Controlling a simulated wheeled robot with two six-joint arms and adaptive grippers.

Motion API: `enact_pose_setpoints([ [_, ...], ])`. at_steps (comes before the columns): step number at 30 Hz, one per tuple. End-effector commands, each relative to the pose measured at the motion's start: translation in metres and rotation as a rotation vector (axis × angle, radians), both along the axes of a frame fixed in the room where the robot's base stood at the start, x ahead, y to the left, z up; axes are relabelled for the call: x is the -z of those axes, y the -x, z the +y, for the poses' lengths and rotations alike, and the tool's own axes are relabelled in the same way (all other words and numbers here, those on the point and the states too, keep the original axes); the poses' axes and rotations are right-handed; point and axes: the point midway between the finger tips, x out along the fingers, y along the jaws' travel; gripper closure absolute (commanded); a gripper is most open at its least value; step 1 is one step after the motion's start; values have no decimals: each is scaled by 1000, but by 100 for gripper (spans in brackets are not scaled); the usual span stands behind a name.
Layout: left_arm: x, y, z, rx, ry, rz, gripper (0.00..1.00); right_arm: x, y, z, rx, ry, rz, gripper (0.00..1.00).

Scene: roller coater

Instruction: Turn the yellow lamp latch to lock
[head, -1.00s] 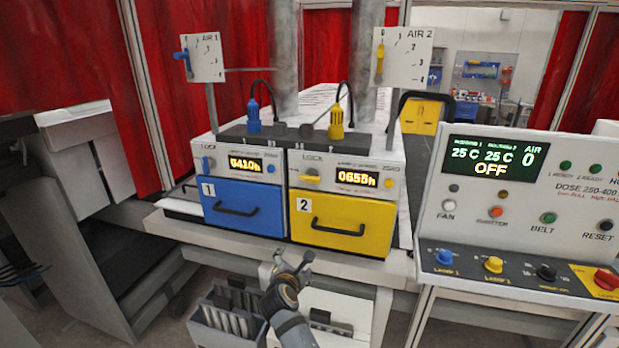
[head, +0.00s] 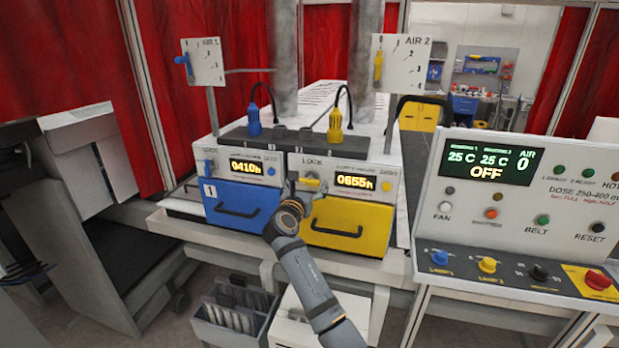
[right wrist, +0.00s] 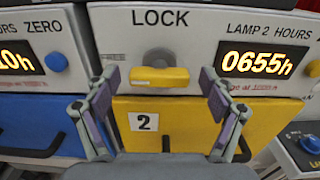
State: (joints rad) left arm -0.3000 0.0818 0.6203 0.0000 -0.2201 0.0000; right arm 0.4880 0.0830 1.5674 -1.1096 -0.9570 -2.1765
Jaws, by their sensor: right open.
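The yellow lamp latch (right wrist: 160,78) lies roughly level under the word LOCK, below a round grey knob, on the white panel above the yellow drawer. In the head view the yellow latch (head: 311,184) shows just right of my gripper's tip. My right gripper (head: 295,180) is in front of the panel, left of the latch's free end. In the right wrist view its two fingers are open, one on each side of the latch, with gaps between; I cannot tell the depth left to the panel. My left gripper is not in view.
The yellow drawer (head: 355,228) with its black handle is below the latch. The blue drawer (head: 240,212) is to the left. The lamp 2 display (head: 355,182) reads 0655h. A control console (head: 520,190) stands at the right. A grey bin (head: 232,318) is below the bench.

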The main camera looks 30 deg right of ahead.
Motion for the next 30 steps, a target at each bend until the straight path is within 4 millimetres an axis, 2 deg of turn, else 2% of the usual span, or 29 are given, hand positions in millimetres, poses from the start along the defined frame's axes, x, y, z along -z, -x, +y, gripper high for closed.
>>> enact_pose_setpoints([
  [4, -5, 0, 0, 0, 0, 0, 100, -1, -9, -11, 1, -1, 1, 17],
  [13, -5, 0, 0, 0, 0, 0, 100, 1, -10, -12, 0, -1, 0, 18],
  [25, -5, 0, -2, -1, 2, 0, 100, 1, -10, -12, 0, -1, 0, 72],
  [30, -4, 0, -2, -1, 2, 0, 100, 1, -10, -12, 0, -9, -7, 72],
])
